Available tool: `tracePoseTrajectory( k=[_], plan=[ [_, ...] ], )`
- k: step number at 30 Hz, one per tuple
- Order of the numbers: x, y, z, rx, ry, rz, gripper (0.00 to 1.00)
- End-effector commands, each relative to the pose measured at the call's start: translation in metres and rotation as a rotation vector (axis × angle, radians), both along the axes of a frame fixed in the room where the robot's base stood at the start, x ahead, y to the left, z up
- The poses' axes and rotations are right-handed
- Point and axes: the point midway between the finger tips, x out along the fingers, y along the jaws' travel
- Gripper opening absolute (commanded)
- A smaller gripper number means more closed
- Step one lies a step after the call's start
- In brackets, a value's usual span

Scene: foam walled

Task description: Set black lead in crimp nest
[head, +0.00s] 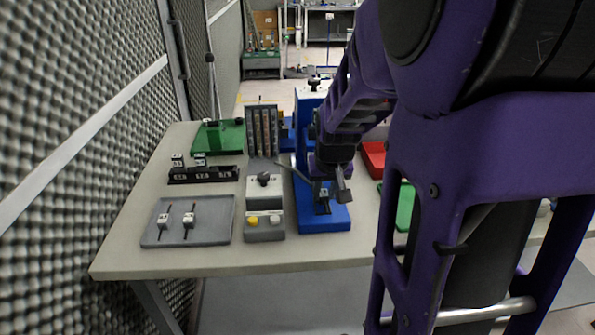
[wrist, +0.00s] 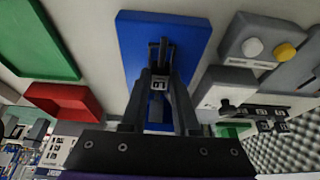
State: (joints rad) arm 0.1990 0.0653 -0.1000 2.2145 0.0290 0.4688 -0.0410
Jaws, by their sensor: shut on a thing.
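My gripper (head: 333,188) is over the blue base (head: 335,222) of the crimp press, in front of its blue upright (head: 302,140). I cannot tell which are lead and which are nest, nor whether the lead touches the nest. In the head view my fingers largely hide the held lead.
A grey tray (head: 160,236) at front left holds two more leads with white blocks. A grey control box with yellow and white buttons (head: 264,221) stands close left of the base. A black labelled rack (head: 203,174), green board (head: 217,137) and red bin (head: 373,158) are nearby.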

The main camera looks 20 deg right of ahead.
Motion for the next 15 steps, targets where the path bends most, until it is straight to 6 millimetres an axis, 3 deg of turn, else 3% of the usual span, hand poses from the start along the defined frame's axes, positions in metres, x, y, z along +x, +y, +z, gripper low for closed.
tracePoseTrajectory(
  k=[3, 15],
  plan=[
    [0.0000, 0.0000, -0.0089, 0.000, 0.000, 0.000, 0.00],
    [0.0001, 0.0001, -0.0096, 0.000, 0.000, 0.000, 0.00]
  ],
)
